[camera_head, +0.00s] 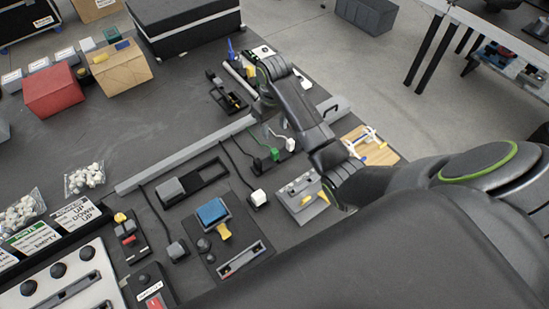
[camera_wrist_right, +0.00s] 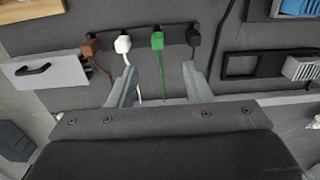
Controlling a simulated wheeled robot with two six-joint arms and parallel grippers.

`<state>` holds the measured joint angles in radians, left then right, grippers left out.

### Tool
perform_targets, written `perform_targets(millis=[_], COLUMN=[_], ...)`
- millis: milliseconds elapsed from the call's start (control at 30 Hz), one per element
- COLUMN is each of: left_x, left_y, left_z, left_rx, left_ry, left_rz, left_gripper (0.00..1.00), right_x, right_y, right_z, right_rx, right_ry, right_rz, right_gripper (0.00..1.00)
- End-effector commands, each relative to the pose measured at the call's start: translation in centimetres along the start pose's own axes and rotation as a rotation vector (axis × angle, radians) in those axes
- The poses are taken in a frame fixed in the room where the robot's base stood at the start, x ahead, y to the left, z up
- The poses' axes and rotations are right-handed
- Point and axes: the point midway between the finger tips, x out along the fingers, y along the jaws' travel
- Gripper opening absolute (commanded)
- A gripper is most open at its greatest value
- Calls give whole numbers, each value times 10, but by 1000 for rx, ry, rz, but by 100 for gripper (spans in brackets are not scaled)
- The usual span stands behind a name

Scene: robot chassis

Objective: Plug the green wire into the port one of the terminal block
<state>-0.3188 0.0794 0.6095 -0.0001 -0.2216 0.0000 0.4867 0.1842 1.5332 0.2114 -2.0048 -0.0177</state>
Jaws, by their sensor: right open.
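A green plug on a green wire (camera_wrist_right: 157,41) sits upright in a black strip (camera_wrist_right: 142,36), between a white plug (camera_wrist_right: 122,45) and a black plug (camera_wrist_right: 193,37). In the head view the green plug (camera_head: 274,154) shows beside the white one. My right gripper (camera_wrist_right: 160,86) is open and empty; its fingers straddle the green wire's line, a little short of the plug and apart from it. In the head view the right gripper (camera_head: 275,130) is above the strip. I cannot tell which thing is the terminal block. My left gripper is not in view.
A brown plug (camera_wrist_right: 90,47) is at the strip's left end. A grey box with a black handle (camera_wrist_right: 45,70) stands left of it, and a black frame (camera_wrist_right: 255,65) lies right. A grey rail (camera_head: 185,152) crosses the table.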

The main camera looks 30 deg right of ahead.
Motion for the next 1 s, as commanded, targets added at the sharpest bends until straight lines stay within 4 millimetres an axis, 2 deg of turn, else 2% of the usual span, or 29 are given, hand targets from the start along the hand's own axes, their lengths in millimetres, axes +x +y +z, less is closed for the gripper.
perform_targets(millis=[33, 67, 133, 300, 400, 667, 1000], left_x=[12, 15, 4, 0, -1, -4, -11], left_y=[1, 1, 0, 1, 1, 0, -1], left_z=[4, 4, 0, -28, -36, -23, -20], left_rx=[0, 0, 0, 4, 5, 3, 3], left_ry=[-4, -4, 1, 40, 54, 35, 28], left_rz=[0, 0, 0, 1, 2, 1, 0], left_gripper=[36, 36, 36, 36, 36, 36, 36], right_x=[13, 17, 26, 61, 74, 89, 128], right_y=[0, 0, -1, 0, 0, 1, 4], right_z=[0, 0, 1, 1, 0, 0, 0], right_rx=[0, 0, 1, 1, 1, 0, 0], right_ry=[0, 0, -6, -4, -3, -2, -2], right_rz=[0, 0, -3, -2, -1, 0, -1], right_gripper=[45, 45, 45, 45, 45, 45, 45])
